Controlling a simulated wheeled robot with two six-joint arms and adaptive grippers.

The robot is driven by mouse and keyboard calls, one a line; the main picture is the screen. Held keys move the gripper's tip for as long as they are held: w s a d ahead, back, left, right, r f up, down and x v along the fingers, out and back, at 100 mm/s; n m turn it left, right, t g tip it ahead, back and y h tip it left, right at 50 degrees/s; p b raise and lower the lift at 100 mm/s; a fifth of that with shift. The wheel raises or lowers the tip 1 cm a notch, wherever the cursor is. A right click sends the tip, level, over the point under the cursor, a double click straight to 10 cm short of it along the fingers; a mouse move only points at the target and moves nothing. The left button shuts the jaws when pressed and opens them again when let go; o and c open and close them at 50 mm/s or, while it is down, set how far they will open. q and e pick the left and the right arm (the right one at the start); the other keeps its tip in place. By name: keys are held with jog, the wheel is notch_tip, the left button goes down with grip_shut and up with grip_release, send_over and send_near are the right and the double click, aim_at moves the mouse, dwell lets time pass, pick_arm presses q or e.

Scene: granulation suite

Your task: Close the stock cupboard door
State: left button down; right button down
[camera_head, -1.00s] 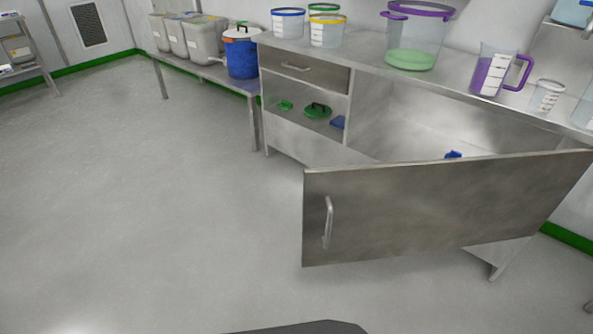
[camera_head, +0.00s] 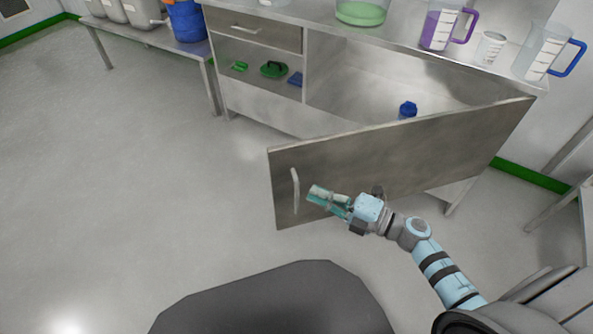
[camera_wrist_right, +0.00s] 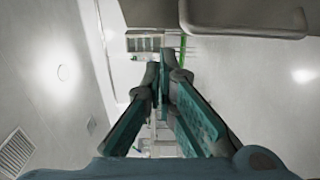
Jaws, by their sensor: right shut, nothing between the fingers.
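The stock cupboard door (camera_head: 400,155) is a brushed steel panel that stands open, swung out from the bench front. Its upright bar handle (camera_head: 295,190) is near the door's left edge. My right gripper (camera_head: 314,194) is in front of the door's outer face, just right of the handle. Its fingers are shut with nothing between them; whether they touch the door cannot be told. The teal fingers also fill the middle of the right wrist view (camera_wrist_right: 160,78). The cupboard interior (camera_head: 370,85) shows behind the door, with a blue-capped container (camera_head: 407,110) in it. My left gripper is out of view.
The steel bench top carries a purple-handled jug (camera_head: 438,30), a clear beaker (camera_head: 490,47) and a blue-handled jug (camera_head: 543,52). Open shelves left of the cupboard hold green lids (camera_head: 274,69). The floor (camera_head: 140,190) left of the door is clear.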

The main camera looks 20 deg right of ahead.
aim_at(297, 177)
jog(key=w+a, duration=0.1)
jog(key=w, duration=0.1)
jog(key=w+a+b, duration=0.1)
jog(key=w, duration=0.1)
jog(key=w+a, duration=0.1)
jog(key=w, duration=0.2)
jog(key=shift+a+f, duration=0.1)
jog(key=shift+a, duration=0.1)
jog(key=shift+w+b, duration=0.35)
jog(key=shift+w, duration=0.1)
